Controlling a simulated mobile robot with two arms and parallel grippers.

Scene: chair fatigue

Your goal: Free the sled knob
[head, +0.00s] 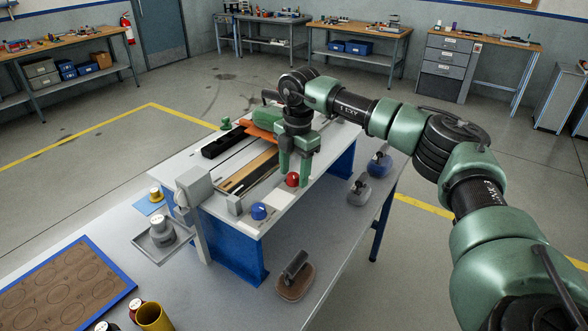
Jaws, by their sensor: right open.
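A red round knob (292,180) sits on the raised white-topped fixture (287,205), near its front right; I take it to be the sled knob. My right gripper (294,178) points down from above with its two green fingers apart. The red knob shows between or just in front of the fingertips; I cannot tell whether they touch it. A blue round knob (259,211) sits on the same top, to the front left. Dark and wooden rails (250,172) run along the top, partly hidden behind my gripper. My left gripper is not in view.
Handled blocks stand right of the fixture, one grey (359,193) and one blue (379,166). A brown handled block (295,281) is in front. A grey upright post (195,205), a scale-like tray (157,240), a yellow cup (153,317) and a blue-edged board (58,290) are left.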

